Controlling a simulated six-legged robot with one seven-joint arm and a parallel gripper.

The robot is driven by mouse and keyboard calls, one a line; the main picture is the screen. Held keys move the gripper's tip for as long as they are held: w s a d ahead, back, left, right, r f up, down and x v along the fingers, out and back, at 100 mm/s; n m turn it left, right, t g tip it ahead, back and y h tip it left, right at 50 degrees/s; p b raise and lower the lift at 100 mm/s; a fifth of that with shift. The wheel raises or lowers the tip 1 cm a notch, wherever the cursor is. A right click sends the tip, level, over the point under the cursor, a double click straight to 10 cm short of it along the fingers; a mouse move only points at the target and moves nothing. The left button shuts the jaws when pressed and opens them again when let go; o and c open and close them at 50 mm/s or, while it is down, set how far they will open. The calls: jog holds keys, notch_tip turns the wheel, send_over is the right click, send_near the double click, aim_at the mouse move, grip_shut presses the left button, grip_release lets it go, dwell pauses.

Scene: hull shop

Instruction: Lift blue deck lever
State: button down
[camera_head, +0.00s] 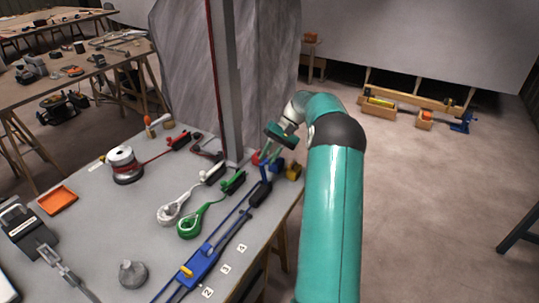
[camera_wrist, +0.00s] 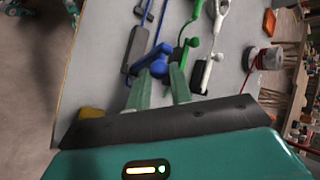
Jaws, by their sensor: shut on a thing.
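The blue deck lever (camera_head: 265,171) stands up from a dark clutch body (camera_head: 260,193) near the right edge of the grey table. In the wrist view the blue lever (camera_wrist: 158,61) shows between the fingertips, with blue line running away from it. My gripper (camera_head: 267,158) reaches down to it from above, and its two green fingers (camera_wrist: 160,74) are shut on the lever, one on each side. The fingers hide part of the lever. I cannot tell exactly how far it is tilted.
A green lever (camera_wrist: 186,43) with its clutch is close beside, and a white one (camera_wrist: 214,57) stands beyond it. A yellow block (camera_head: 293,172) sits at the table's right edge. A winch (camera_head: 125,163) stands farther left.

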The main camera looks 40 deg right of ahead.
jog(key=shift+s+d+f, duration=0.3)
jog(key=shift+d+f, duration=0.1)
jog(key=shift+f, duration=0.1)
jog(key=c, duration=1.3)
grip_release()
jog(key=shift+w+d, duration=0.1)
jog(key=shift+w, duration=0.05)
jog(key=shift+o, duration=0.2)
jog(key=shift+r, duration=0.15)
jog(key=shift+w+a+r, duration=0.1)
jog(key=shift+a+r, duration=0.1)
jog(key=shift+a, duration=0.05)
